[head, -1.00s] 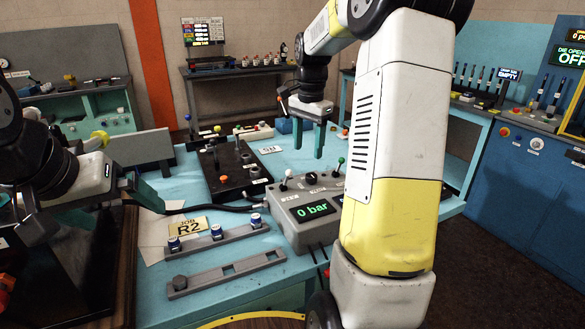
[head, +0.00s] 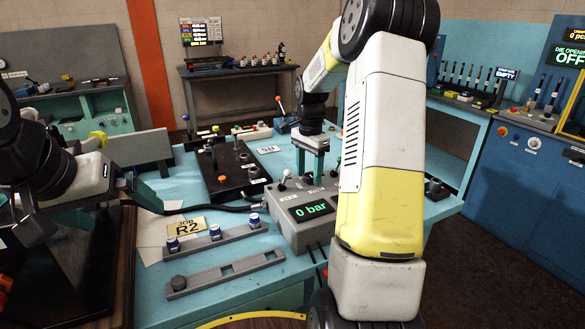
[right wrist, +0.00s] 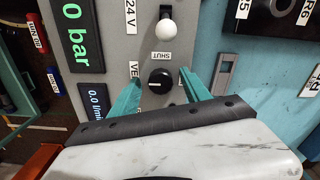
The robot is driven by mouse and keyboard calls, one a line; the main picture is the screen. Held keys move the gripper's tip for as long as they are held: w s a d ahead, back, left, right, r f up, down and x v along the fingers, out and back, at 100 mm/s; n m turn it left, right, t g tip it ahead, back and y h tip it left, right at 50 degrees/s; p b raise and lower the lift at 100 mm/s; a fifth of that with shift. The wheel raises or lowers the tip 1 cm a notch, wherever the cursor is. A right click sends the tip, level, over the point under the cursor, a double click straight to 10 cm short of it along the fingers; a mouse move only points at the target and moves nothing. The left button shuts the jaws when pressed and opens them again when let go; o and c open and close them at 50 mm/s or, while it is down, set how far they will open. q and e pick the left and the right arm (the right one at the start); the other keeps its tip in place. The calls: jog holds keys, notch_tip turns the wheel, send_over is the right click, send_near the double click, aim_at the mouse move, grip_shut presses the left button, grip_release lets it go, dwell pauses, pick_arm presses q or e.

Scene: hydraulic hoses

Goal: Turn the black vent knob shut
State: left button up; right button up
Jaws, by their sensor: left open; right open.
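The black vent knob (right wrist: 160,79) sits on the grey control box (right wrist: 205,25), with a "SHUT" label beside it and a small pale mark on its face. In the head view my right gripper (head: 309,177) points down over the box (head: 282,212) and hides the knob. In the right wrist view its two teal fingers (right wrist: 160,76) are open, one on each side of the knob; I cannot tell whether they touch it. My left gripper (head: 131,186) is open at the left, away from the box, and its fingers are partly unclear.
A white-ball lever (right wrist: 166,29) stands beside the knob. The box display (head: 314,210) reads 0 bar. A black block with levers (head: 228,172) lies behind left, and a rack with blue-capped fittings (head: 215,241) in front left. A black hose runs to the box.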

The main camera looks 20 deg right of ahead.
grip_shut()
jog(key=shift+n, duration=0.3)
jog(key=n, duration=0.3)
jog(key=shift+r+n, duration=0.1)
jog(key=shift+n, duration=0.2)
jog(key=n, duration=0.4)
jog(key=shift+d+n, duration=0.1)
jog(key=shift+n, duration=0.2)
jog(key=n, duration=0.4)
jog(key=shift+n, duration=0.3)
jog(key=shift+d+n, duration=0.15)
jog(key=shift+n, duration=2.05)
